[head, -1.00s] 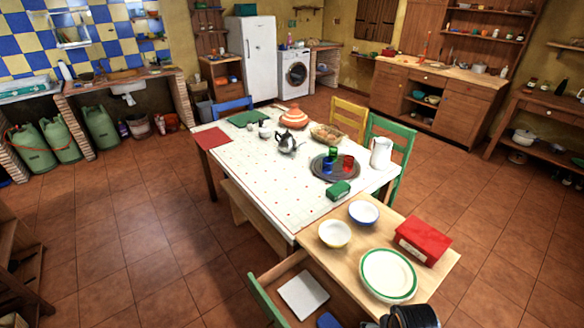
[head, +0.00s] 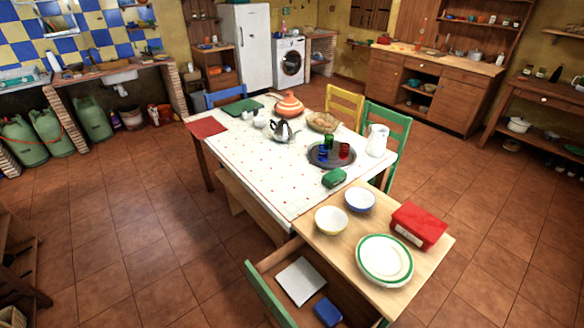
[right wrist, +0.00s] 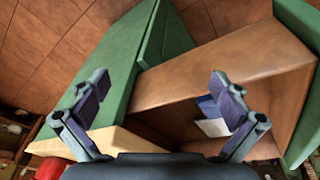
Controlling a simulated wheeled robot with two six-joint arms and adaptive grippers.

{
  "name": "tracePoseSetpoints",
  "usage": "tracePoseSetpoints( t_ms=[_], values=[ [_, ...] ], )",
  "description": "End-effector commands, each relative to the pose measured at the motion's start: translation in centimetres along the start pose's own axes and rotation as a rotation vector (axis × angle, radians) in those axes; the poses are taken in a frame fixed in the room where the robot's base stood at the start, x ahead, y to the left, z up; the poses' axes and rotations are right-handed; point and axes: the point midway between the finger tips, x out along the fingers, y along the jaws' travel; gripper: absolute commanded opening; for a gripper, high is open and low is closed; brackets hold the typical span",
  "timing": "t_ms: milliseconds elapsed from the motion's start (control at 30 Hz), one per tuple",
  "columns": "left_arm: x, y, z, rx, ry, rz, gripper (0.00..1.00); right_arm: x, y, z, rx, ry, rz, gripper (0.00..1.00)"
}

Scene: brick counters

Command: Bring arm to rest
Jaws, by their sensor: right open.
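My right gripper (right wrist: 158,105) shows in the right wrist view with its two fingers spread wide apart and nothing between them. Beyond it are green wooden boards (right wrist: 125,75) and a brown wooden surface (right wrist: 215,75). A blue item and a white item (right wrist: 212,127) lie beyond the right finger. Neither of my grippers shows in the head view now.
A white-topped table (head: 255,160) holds a teapot, a tagine and a tray of glasses. Its wooden end (head: 335,245) carries two bowls, green-rimmed plates (head: 384,261) and a red box (head: 418,224). The tiled floor at left (head: 140,215) is clear.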

Motion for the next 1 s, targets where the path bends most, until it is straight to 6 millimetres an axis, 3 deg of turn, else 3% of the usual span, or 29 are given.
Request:
tracePoseSetpoints(
  t_ms=[100, 233, 300, 400, 500, 633, 1000],
  values=[
    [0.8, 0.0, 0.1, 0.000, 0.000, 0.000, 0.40, 6.5, -0.2, 4.6, 0.007, -0.039, -0.002, 1.00],
    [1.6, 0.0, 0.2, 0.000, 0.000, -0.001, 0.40, 13.4, -0.6, 12.4, 0.015, -0.082, -0.006, 1.00],
    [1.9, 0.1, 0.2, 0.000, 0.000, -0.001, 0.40, 15.7, -0.8, 16.4, 0.019, -0.100, -0.008, 1.00],
    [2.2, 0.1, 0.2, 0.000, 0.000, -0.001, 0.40, 17.4, -1.2, 21.2, 0.023, -0.119, -0.010, 1.00],
    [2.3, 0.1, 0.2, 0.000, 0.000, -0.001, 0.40, 18.0, -1.4, 24.1, 0.026, -0.129, -0.012, 1.00],
    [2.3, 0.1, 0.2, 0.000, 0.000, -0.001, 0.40, 18.1, -1.6, 25.6, 0.027, -0.134, -0.013, 1.00],
    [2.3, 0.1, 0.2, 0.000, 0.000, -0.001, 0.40, 18.1, -1.5, 25.6, 0.026, -0.135, -0.013, 1.00]
  ],
)
